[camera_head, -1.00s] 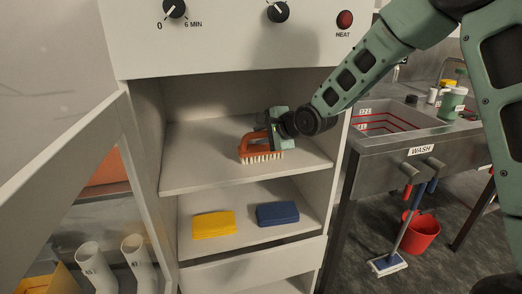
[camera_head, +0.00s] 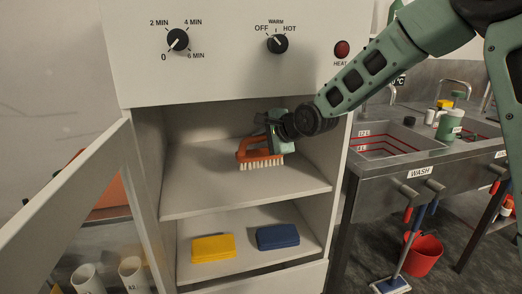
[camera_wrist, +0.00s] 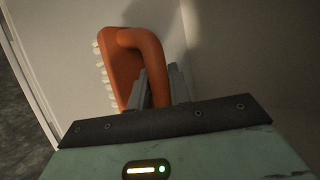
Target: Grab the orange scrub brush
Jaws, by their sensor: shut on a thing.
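The orange scrub brush (camera_head: 258,157) has an arched handle and pale bristles that point down. It is at the upper shelf of the open cabinet, and the head view does not clearly show whether the bristles touch the shelf. My gripper (camera_head: 268,138) reaches in from the right and is shut on the brush's handle. In the wrist view the brush (camera_wrist: 120,68) shows its handle between the fingers of my gripper (camera_wrist: 160,88). The fingers hide part of the handle.
The upper shelf (camera_head: 200,195) is otherwise bare. A yellow sponge (camera_head: 212,248) and a blue sponge (camera_head: 278,237) lie on the shelf below. The open cabinet door (camera_head: 75,190) stands at left. A metal sink (camera_head: 400,145) is at right.

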